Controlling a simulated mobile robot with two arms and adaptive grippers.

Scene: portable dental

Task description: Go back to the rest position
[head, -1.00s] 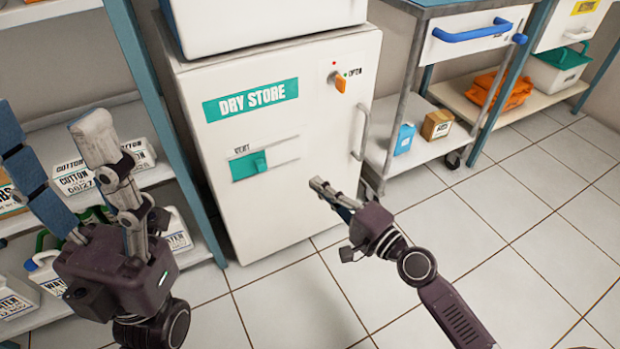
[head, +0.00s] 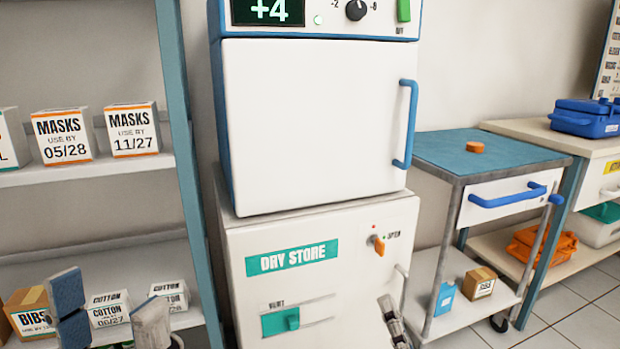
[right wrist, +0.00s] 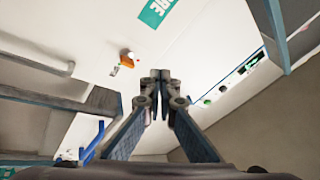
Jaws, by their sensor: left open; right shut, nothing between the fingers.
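My left gripper (head: 112,318) shows at the bottom left of the head view, in front of the shelf with the cotton boxes. Its two fingers stand apart with nothing between them. My right gripper (head: 388,302) shows only by its tip at the bottom of the head view, in front of the dry store cabinet (head: 330,240). In the right wrist view the right gripper's fingertips (right wrist: 160,76) meet, with nothing held. The rest of both arms is out of the head view.
A white unit with a blue handle (head: 405,125) stands on the dry store. A shelf with masks boxes (head: 62,137) and cotton boxes (head: 108,310) is at left. A trolley with a blue top (head: 440,150), bearing an orange disc (head: 474,148), is at right. Tiled floor (head: 575,310) shows at lower right.

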